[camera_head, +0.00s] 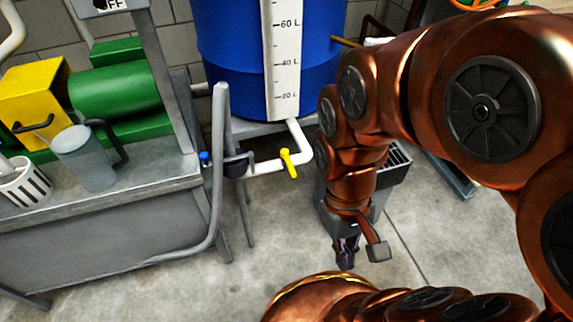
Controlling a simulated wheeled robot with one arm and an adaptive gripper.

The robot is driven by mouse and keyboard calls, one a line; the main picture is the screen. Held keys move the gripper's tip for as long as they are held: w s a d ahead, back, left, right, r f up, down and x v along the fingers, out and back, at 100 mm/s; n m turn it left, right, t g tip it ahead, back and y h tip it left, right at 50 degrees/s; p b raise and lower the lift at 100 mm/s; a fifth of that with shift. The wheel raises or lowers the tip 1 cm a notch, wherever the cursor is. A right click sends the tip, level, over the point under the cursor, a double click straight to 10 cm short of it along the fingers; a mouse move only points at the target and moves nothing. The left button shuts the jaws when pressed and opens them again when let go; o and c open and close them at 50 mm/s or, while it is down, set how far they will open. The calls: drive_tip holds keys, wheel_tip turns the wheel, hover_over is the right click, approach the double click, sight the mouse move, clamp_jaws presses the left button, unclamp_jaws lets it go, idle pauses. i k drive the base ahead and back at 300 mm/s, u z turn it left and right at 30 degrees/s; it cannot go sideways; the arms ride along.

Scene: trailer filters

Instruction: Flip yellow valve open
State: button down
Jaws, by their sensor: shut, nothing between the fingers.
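The yellow valve (288,163) is a small handle on the white pipe (268,167) below the blue tank. The handle stands close to upright, tilted slightly, and crosses the pipe's line. My gripper (346,262) points down over the floor, to the right of the valve and lower in the picture. It is apart from the valve and the pipe. Its fingers look shut and empty, though they are small and dark here. My arm covers the area right of the pipe's bend.
The blue tank (222,62) carries a white litre scale (284,60). Left stands a metal bench (150,181) with a clear jug (84,158), a white slotted basket (24,184) and a green and yellow machine (115,92). A grey tubular frame (218,160) rises left of the valve. Floor below is clear.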

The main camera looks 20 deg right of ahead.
sight(285, 153)
drive_tip(key=u, duration=0.25)
drive_tip(key=k, duration=0.65)
drive_tip(key=u, duration=0.6)
drive_tip(key=k, duration=0.7)
drive_tip(key=u, duration=0.15)
drive_tip(key=i, duration=0.95)
drive_tip(key=u, duration=0.7)
